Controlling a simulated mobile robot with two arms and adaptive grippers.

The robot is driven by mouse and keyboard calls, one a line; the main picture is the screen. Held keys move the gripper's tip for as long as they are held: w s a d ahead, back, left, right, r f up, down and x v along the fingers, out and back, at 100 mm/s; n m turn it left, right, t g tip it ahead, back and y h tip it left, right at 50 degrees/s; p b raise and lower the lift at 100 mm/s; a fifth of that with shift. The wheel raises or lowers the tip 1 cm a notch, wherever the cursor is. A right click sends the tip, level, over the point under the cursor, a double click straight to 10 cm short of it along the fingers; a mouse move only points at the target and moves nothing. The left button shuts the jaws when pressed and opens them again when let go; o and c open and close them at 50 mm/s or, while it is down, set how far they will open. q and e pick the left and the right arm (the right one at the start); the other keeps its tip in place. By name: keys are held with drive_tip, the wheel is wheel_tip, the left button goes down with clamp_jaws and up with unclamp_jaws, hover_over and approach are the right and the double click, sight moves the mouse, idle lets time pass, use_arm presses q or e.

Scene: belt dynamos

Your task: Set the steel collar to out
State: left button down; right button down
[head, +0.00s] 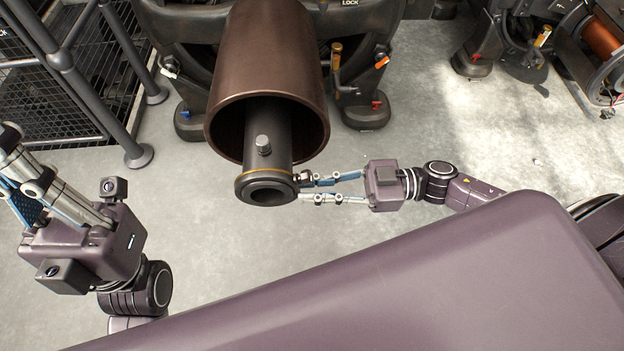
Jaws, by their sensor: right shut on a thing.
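The steel collar (265,187) is a dark tube end with a wide round flange and a thin yellowish line around it. It sticks out of a brown drum (267,50), and a small knob (263,143) stands on its top. My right gripper (306,188) comes in from the right and is shut on the right side of the collar's flange, at a small stub there. Exactly what lies between the fingertips is too small to tell. My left gripper (14,172) is at the left edge, well away from the collar, with its fingertips partly out of frame.
A grey railing post (100,110) and wire mesh cage (45,100) stand at the upper left. Dark machine feet with red and blue levers (376,105) flank the drum. More machinery (590,55) is at the upper right. Bare concrete floor (205,245) lies below the collar.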

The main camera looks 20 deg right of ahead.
drive_tip(key=c, duration=1.9)
unclamp_jaws()
drive_tip(key=shift+d, duration=0.1)
drive_tip(key=v, duration=1.2)
